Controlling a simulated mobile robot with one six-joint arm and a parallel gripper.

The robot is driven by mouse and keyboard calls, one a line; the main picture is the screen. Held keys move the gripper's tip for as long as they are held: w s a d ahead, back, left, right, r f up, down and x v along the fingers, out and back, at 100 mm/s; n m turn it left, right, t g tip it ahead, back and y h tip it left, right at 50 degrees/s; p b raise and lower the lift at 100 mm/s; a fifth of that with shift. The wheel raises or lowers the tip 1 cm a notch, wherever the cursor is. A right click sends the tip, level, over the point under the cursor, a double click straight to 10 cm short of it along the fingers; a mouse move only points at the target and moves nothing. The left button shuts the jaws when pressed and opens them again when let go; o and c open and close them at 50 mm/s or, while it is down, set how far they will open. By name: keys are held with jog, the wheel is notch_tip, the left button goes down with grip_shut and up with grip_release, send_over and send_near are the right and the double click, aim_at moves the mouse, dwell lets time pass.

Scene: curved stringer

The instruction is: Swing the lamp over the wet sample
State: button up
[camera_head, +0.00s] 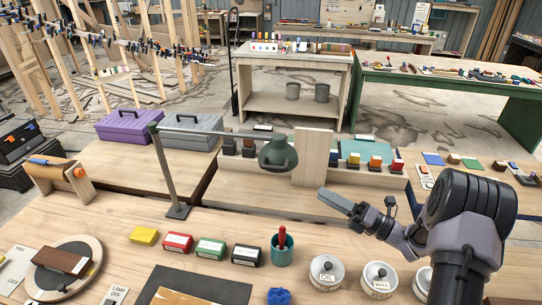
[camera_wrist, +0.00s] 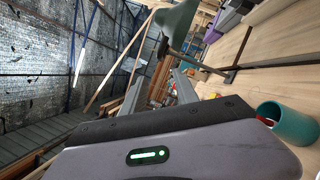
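The lamp has a dark green shade (camera_head: 278,155) on a long thin arm from an upright post (camera_head: 168,172) at the back of the bench. The shade hangs right of the post, and it also shows at the top of the wrist view (camera_wrist: 178,20). A tan wooden piece (camera_head: 185,298) lies on a dark mat at the front, cut by the picture's bottom edge; I cannot tell whether it is the wet sample. My gripper (camera_head: 338,203) is right of the shade and apart from it, pointing left. Its fingers (camera_wrist: 158,90) stand apart with nothing between them.
A teal cup (camera_head: 282,250) holds a red-handled tool. Coloured blocks (camera_head: 177,243) stand left of it, and labelled tins (camera_head: 326,271) right. A round turntable (camera_head: 93,250) bears a brown block at left, near a "LAMP OFF" card (camera_head: 115,295).

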aim_at(274, 168)
jog(key=x, duration=1.7)
jog(key=shift+r, duration=0.1)
jog(key=shift+c, duration=0.5)
grip_shut()
